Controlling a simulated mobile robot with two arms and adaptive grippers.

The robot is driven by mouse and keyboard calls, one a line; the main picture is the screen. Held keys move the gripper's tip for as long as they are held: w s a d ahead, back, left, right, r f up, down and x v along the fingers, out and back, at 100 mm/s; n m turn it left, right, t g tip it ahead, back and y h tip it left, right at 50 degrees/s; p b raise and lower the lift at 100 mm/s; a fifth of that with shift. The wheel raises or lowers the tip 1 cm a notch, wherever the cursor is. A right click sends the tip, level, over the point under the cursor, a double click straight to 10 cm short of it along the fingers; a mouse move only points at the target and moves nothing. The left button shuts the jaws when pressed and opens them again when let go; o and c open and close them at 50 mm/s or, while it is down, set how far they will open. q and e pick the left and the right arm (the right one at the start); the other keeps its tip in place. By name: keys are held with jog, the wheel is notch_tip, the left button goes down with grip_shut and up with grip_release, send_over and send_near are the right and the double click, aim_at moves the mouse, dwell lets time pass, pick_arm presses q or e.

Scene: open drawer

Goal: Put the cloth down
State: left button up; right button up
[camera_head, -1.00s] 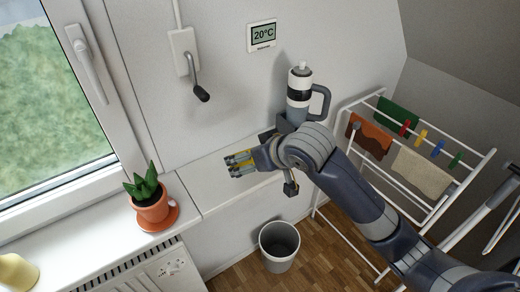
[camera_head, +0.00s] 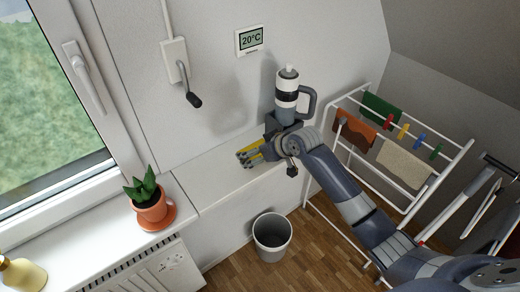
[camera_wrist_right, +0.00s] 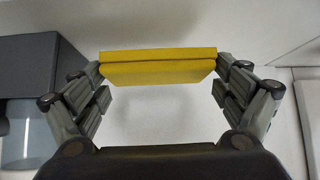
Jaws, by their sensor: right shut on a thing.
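The yellow folded cloth (camera_wrist_right: 158,68) spans the space between the fingers of my right gripper (camera_wrist_right: 160,88) in the right wrist view. In the head view my right gripper (camera_head: 249,157) is shut on the cloth (camera_head: 243,159), over the white ledge (camera_head: 215,187) along the wall. The fingers hide part of the cloth there. I cannot tell whether the cloth touches the ledge. My left gripper is not in view.
A grey and white flask-like thing with a handle (camera_head: 287,93) stands just behind my right wrist. A potted plant (camera_head: 151,212) stands left on the sill. A bin (camera_head: 272,240) stands below the ledge; a drying rack (camera_head: 437,205) is right.

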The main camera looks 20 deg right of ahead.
jog(key=shift+w+d+f, duration=0.15)
jog(key=shift+w+d, duration=0.7)
jog(key=shift+w, duration=0.15)
notch_tip(320, 180, down, 3)
jog(key=shift+r+p, duration=0.1)
jog(key=shift+p, duration=0.75)
jog(key=shift+f, duration=0.3)
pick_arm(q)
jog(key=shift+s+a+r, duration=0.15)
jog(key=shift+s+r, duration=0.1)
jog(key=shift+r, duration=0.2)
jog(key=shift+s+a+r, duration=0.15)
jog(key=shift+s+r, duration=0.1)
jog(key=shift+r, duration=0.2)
pick_arm(e)
jog(key=shift+f, duration=0.1)
jog(key=shift+f, duration=0.1)
jog(key=o, duration=0.7)
